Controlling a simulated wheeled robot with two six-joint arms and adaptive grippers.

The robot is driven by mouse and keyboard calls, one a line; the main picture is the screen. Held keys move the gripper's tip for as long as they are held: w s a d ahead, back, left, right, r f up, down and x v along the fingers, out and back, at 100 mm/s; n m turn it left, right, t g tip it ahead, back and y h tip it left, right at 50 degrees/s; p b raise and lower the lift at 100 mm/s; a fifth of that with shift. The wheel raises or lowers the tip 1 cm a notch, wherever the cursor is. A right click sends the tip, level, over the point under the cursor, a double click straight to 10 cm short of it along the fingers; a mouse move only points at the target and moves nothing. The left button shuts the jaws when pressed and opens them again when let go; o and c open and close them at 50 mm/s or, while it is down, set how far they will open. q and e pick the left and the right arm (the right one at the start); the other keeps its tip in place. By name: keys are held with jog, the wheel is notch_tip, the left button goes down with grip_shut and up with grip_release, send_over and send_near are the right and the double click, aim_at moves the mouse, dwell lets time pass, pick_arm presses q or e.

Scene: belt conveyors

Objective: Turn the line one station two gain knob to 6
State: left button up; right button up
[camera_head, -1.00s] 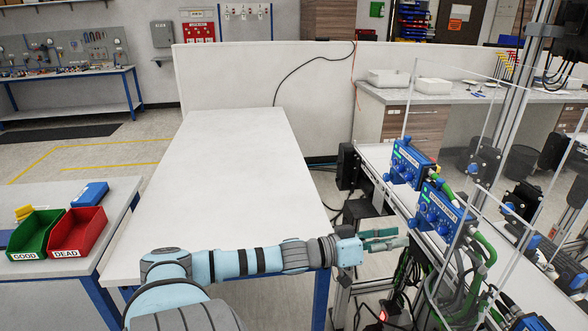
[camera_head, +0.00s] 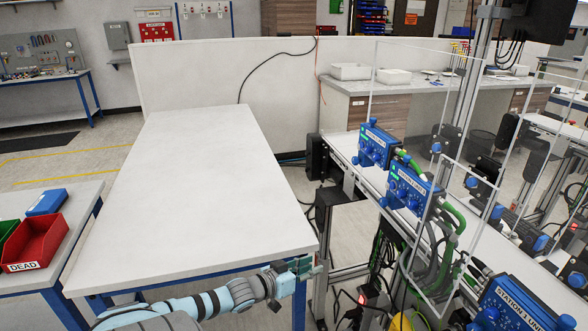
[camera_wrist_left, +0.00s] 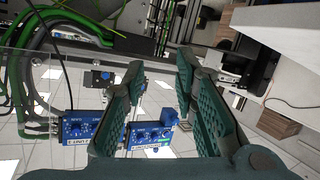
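Blue control boxes with blue knobs stand along the conveyor on the right of the head view: a far one (camera_head: 375,146), a middle one (camera_head: 412,187) and a near one (camera_head: 515,303). Their labels seem to read "STATION" and "UNIT"; I cannot read the numbers or knob settings surely. My left gripper (camera_head: 304,267) is left of and nearer than the middle box, apart from it. In the left wrist view its green fingers (camera_wrist_left: 160,70) are spread and empty. Two boxes show beyond them, one at left (camera_wrist_left: 82,126) and one between the fingers (camera_wrist_left: 150,134). My right gripper is out of view.
Clear panels (camera_head: 400,75) stand by the boxes. Green hoses (camera_head: 447,222) and cables hang below the middle box. A bare white table (camera_head: 195,190) fills the middle left. A red bin (camera_head: 35,242) sits at the far left.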

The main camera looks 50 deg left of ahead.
pick_arm(q)
jog(key=s+a+f+g+y+b, duration=0.1)
jog(key=s+f, duration=0.3)
jog(key=f, duration=0.6)
jog(key=shift+a+f+g+y, duration=0.2)
jog(key=shift+g+y, duration=0.2)
jog(key=shift+g, duration=0.2)
